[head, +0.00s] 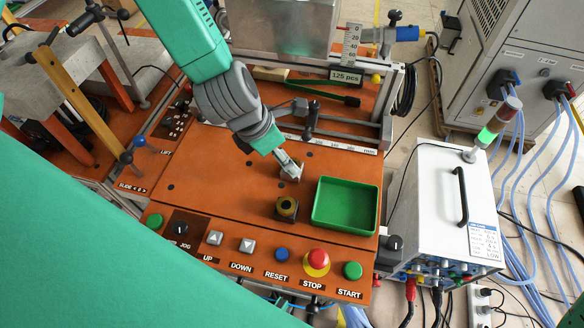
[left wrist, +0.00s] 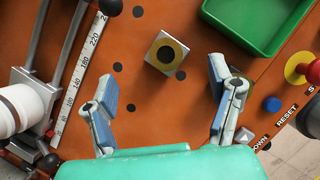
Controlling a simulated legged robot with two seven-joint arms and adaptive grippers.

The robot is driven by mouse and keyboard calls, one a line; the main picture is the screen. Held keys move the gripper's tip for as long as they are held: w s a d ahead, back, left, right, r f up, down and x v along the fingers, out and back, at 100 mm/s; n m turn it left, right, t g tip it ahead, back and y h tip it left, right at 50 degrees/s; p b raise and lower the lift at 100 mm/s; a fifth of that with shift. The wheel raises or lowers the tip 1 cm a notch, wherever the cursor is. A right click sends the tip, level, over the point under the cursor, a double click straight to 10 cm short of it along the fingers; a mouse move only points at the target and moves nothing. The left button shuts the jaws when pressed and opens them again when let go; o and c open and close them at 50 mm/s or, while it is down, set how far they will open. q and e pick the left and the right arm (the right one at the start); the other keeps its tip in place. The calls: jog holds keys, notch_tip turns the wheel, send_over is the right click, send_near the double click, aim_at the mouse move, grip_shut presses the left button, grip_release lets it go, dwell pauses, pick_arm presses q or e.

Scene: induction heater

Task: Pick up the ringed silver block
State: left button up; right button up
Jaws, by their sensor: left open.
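The ringed silver block (head: 287,208) sits on the orange panel, just left of the green tray. In the left wrist view the block (left wrist: 166,53) shows a square silver top with a yellow ring around a dark hole. The block appears just ahead of the gap, apart from both fingers. My right gripper is not in view.
The green tray (head: 345,205) stands close to the block's right. A row of buttons, with the red stop knob (head: 316,261), lines the panel's front. A scale rail (left wrist: 78,80) and metal frame lie to the left in the wrist view. Bare panel surrounds the block's left.

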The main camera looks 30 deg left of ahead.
pick_arm(q)
jog(key=shift+w+f, duration=0.1)
jog(key=shift+f, duration=0.45)
jog(key=f, duration=0.1)
jog(key=d+f, duration=0.1)
jog(key=w+d+f, duration=0.1)
jog(key=shift+f+p, duration=0.3)
jog(key=shift+f, duration=0.1)
jog(key=shift+w+d+f, duration=0.2)
jog(key=shift+f, duration=0.2)
jog(key=shift+s+a, duration=0.1)
jog(key=shift+a, duration=0.55)
jog(key=c, duration=1.3)
jog(key=shift+d, duration=0.15)
